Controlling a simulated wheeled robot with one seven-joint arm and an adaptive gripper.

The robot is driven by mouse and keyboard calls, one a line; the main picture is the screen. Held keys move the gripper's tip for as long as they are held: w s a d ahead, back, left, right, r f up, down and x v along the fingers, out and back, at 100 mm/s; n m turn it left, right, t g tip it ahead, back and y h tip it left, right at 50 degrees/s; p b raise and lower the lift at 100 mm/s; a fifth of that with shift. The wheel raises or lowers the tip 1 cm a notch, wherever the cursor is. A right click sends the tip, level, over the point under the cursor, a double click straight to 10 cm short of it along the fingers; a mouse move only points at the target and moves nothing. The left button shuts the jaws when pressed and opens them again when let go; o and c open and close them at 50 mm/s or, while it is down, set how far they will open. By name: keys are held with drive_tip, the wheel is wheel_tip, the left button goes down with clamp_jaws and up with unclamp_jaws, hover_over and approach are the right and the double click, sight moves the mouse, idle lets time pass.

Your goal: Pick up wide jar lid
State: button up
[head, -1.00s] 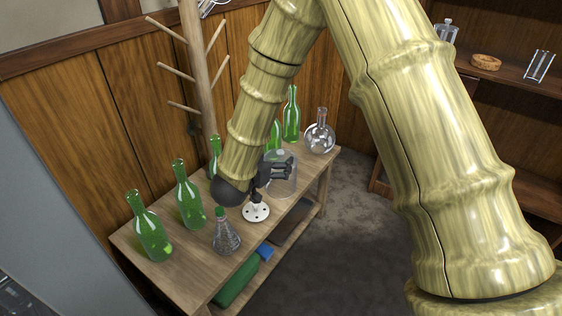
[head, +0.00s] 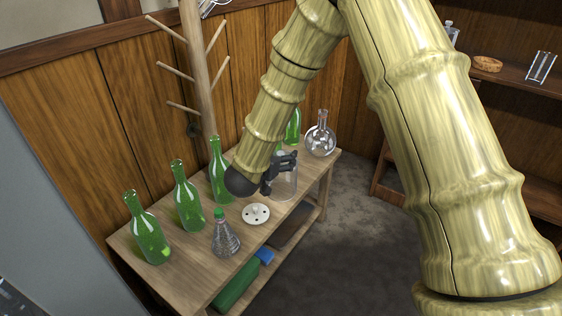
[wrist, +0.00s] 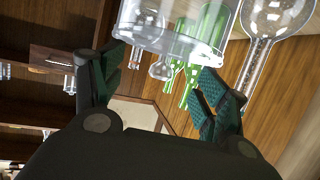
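The wide jar lid appears to be the white round disc (head: 256,214) with small holes and a raised centre, lying flat on the wooden bench. My gripper (head: 284,170) is above and to the right of it in the head view, apart from it, in front of a clear glass jar (head: 290,186). In the wrist view my gripper (wrist: 163,75) has its two fingers spread with nothing held between them. The clear glass jar (wrist: 175,28) shows just beyond the fingertips; I cannot tell whether they touch it. The disc is not visible in the wrist view.
Green bottles (head: 188,205) stand along the back of the bench (head: 190,265). A conical flask with a green stopper (head: 225,238) stands left of the disc. A round flask (head: 320,140) stands at the far end. A wooden rack (head: 195,70) rises behind.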

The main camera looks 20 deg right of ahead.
drive_tip(key=shift+s, duration=0.1)
drive_tip(key=c, duration=1)
clamp_jaws()
drive_tip(key=shift+f, duration=0.15)
